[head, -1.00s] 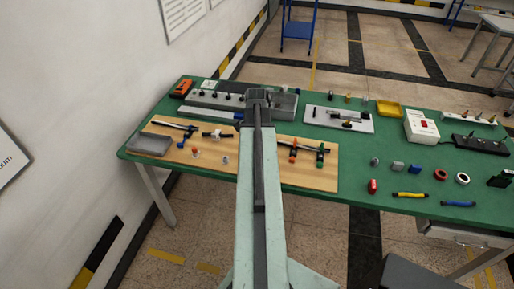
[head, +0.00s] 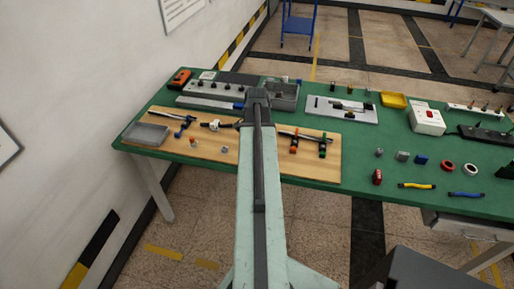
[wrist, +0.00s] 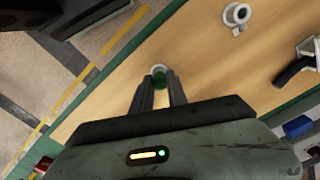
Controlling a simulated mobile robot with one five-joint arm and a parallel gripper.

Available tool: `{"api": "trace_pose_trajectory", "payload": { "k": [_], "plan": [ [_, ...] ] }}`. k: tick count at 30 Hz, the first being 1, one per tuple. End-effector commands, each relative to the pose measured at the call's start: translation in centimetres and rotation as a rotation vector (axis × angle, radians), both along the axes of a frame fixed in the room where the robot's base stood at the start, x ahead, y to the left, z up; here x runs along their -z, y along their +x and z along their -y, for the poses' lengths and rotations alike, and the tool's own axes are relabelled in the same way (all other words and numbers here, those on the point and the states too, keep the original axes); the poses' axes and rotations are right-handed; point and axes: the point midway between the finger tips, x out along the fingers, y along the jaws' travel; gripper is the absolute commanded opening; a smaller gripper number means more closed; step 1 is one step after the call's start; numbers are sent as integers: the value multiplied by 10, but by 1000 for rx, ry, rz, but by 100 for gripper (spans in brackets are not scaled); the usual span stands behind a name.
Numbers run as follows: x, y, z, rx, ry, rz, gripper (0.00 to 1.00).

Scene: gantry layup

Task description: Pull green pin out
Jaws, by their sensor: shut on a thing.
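My gripper (wrist: 160,92) is shut on the green pin (wrist: 160,80), whose small green body shows between the two dark fingertips in the wrist view. A pale round piece (wrist: 159,68) shows at its far end. The wooden board (wrist: 205,60) lies beneath. Whether the pin still sits in a hole cannot be told. In the head view my arm covers the middle of the board, and my gripper (head: 258,96) shows only from behind, with the pin hidden.
A white ring fitting (wrist: 237,14) stands near the pin. A grey tray (head: 146,134) is at the left. A grey bin (head: 284,98) stands behind. A yellow bin (head: 393,100) is at the back right.

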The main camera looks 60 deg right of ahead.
Motion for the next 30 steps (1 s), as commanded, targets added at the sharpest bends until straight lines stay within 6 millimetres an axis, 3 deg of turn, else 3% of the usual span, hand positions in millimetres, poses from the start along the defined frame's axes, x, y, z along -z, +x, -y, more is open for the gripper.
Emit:
{"api": "trace_pose_trajectory", "payload": {
  "k": [30],
  "plan": [
    [-25,0,0,0,0,0,0]
  ]
}}
